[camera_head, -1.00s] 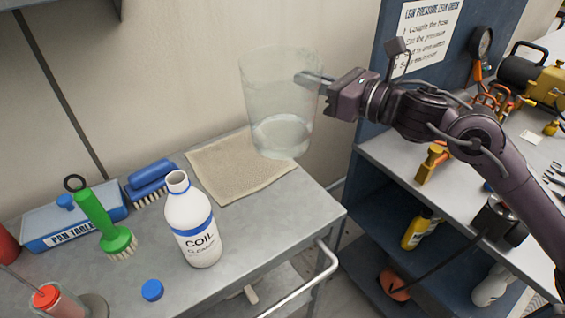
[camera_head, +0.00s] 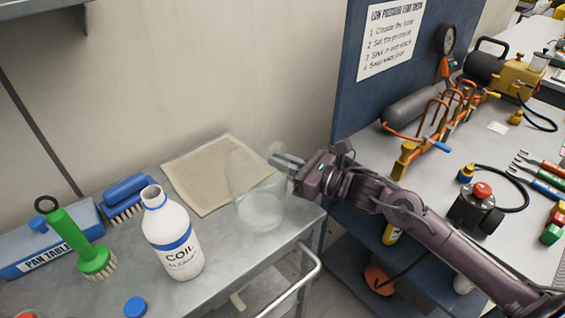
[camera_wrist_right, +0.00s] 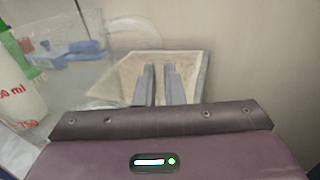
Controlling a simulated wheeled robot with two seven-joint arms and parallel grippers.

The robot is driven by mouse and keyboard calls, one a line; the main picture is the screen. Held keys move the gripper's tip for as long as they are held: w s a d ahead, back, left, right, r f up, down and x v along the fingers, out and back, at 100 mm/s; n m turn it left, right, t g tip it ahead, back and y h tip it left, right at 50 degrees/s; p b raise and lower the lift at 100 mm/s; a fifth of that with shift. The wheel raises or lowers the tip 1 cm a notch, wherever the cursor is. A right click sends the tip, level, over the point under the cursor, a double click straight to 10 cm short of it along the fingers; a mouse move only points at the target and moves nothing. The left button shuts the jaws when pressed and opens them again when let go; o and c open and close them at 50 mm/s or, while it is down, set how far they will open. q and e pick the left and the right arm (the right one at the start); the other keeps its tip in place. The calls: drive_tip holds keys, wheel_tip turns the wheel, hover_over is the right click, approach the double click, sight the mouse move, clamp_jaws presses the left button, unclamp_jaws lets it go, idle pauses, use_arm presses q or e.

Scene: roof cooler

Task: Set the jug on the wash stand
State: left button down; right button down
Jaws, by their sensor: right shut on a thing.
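The clear jug (camera_head: 258,205) shows low over the right end of the grey metal wash stand (camera_head: 225,255) in the head view, upright or nearly so. In the right wrist view the gripper's fingers (camera_wrist_right: 165,85) point toward the mat, with the see-through jug (camera_wrist_right: 90,75) at left. My left gripper is not in view.
A white coil cleaner bottle (camera_head: 172,235) stands left of the jug. A blue cap (camera_head: 135,307), a green brush (camera_head: 78,240), a blue brush (camera_head: 125,197) and a blue pan tablets box (camera_head: 40,245) are further left. A rail (camera_head: 295,285) edges the stand. A tool bench (camera_head: 500,210) is at right.

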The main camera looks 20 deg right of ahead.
drive_tip(key=shift+f, duration=0.3)
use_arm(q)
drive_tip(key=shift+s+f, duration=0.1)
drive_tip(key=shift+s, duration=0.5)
use_arm(e)
drive_tip(key=shift+f, duration=0.15)
drive_tip(key=c, duration=1.5)
unclamp_jaws()
drive_tip(key=shift+c, duration=0.2)
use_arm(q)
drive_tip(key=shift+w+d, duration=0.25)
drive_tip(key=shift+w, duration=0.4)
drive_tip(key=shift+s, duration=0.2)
